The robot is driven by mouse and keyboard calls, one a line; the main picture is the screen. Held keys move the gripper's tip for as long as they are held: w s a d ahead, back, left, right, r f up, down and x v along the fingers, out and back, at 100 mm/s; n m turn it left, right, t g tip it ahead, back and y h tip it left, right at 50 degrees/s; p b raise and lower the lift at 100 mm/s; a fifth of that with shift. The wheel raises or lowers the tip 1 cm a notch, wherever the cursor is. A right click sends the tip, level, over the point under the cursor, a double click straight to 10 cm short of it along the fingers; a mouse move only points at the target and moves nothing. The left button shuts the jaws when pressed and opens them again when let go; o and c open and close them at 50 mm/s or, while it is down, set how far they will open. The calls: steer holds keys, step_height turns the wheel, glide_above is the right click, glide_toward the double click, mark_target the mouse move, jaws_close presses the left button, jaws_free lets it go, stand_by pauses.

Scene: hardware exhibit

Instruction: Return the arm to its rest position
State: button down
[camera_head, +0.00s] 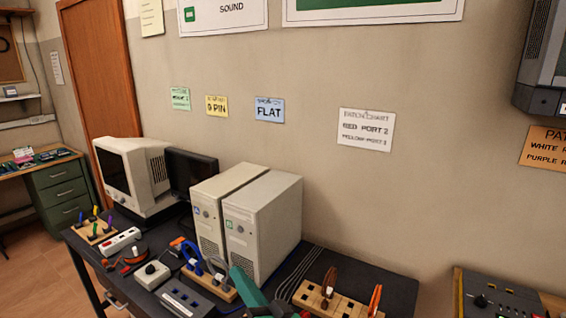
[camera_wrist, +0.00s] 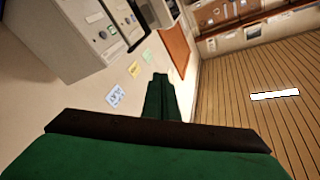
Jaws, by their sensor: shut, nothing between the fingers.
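My gripper (camera_wrist: 160,80) shows in the wrist view as green fingers pressed together, with nothing between them. The wrist view is tilted, with the wall, door and wooden floor beyond the fingertips. In the head view a teal-green part (camera_head: 245,288), which looks like part of my arm, rises from the bottom edge in front of the dark table (camera_head: 391,288). It overlaps the area in front of the two beige computer towers (camera_head: 274,222). The rest of my arm is mostly out of the head view, and I cannot tell whether it touches anything.
A wooden peg block (camera_head: 92,232), a white power strip (camera_head: 121,241), a grey switch box (camera_head: 187,298) and cable holders crowd the table front. A CRT monitor (camera_head: 131,176) stands behind. A control panel (camera_head: 504,298) is at right. Open floor (camera_head: 35,262) lies at left.

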steer(key=s+d+f+m+t+h, duration=0.15)
steer(key=s+f+m+h, duration=0.25)
steer(key=s+f+h, duration=0.45)
steer(key=s+d+f+m+t+h, duration=0.15)
steer(key=s+f+m+h, duration=0.35)
steer(key=f, duration=0.7)
steer(key=s+d+f+n+g, duration=0.1)
steer(key=s+d+f+n, duration=0.1)
steer(key=s, duration=0.6)
steer(key=s+d+f+n+g+y, duration=0.1)
steer(key=s+d+f+n, duration=0.1)
steer(key=s, duration=0.6)
steer(key=s+d+f+n+g+y, duration=0.1)
steer(key=s+f+n, duration=0.3)
steer(key=s, duration=0.4)
steer(key=shift+s+d+n, duration=0.35)
steer(key=shift+d+n, duration=0.15)
steer(key=shift+n, duration=0.1)
